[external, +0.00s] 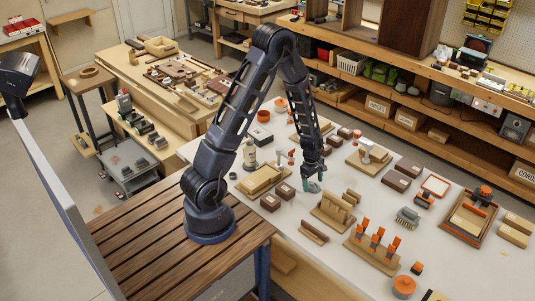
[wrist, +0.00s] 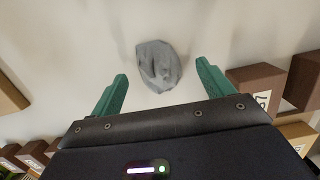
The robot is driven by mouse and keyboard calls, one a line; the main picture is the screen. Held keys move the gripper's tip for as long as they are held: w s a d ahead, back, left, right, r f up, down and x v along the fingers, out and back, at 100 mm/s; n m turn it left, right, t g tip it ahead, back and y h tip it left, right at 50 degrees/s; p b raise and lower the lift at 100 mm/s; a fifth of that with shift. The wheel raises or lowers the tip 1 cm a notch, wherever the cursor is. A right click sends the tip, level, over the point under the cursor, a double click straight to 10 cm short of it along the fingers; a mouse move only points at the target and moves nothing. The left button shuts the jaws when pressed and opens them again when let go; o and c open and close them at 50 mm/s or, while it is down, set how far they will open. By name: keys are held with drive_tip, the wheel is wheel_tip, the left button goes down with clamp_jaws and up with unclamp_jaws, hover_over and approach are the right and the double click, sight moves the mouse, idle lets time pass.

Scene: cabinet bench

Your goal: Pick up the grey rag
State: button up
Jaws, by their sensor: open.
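The grey rag (wrist: 159,66) lies crumpled on the pale tabletop in the wrist view, ahead of and between my green fingers. My gripper (wrist: 162,70) is open, with a finger to either side of the rag in the picture and nothing held. In the external view my gripper (external: 314,186) points down low over the white table (external: 345,185). I cannot make out the rag there; the arm or gripper may hide it. Its exact height above the table is hard to tell.
Dark brown boxes (wrist: 257,84) stand right of my gripper in the wrist view. A slotted wooden rack (external: 335,212) stands close by in the external view, with a wooden tray (external: 262,180) to the left. The tabletop around the rag is clear.

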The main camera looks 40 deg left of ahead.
drive_tip(key=shift+d+f, duration=0.1)
drive_tip(key=shift+f, duration=0.3)
drive_tip(key=shift+c, duration=0.4)
drive_tip(key=c, duration=1)
